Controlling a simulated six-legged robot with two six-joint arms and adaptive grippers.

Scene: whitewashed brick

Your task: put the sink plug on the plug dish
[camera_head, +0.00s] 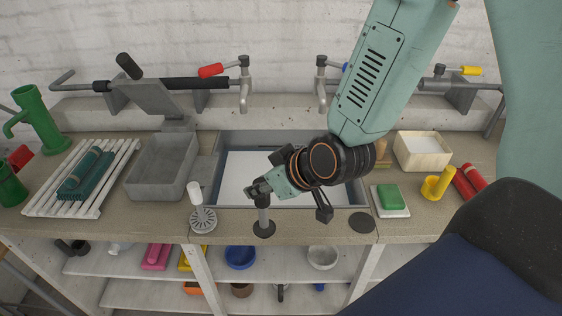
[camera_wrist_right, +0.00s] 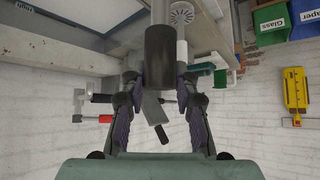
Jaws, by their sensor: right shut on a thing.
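The sink plug has a dark round base (camera_head: 264,229) and a grey upright stem with a dark grip. My right gripper (camera_head: 261,189) comes from above right and is shut on the upper part of the plug. In the right wrist view the dark grip (camera_wrist_right: 160,58) sits between the fingers of my right gripper (camera_wrist_right: 160,80). The plug is upright over the counter's front edge; I cannot tell if its base touches. A flat dark disc (camera_head: 362,222), apparently the plug dish, lies bare on the counter to the right. My left gripper is out of view.
A white strainer with a handle (camera_head: 203,220) stands left of the plug. The sink (camera_head: 229,168) is behind. A green sponge on a white dish (camera_head: 391,199) is right of the dark disc. Counter between plug and disc is clear.

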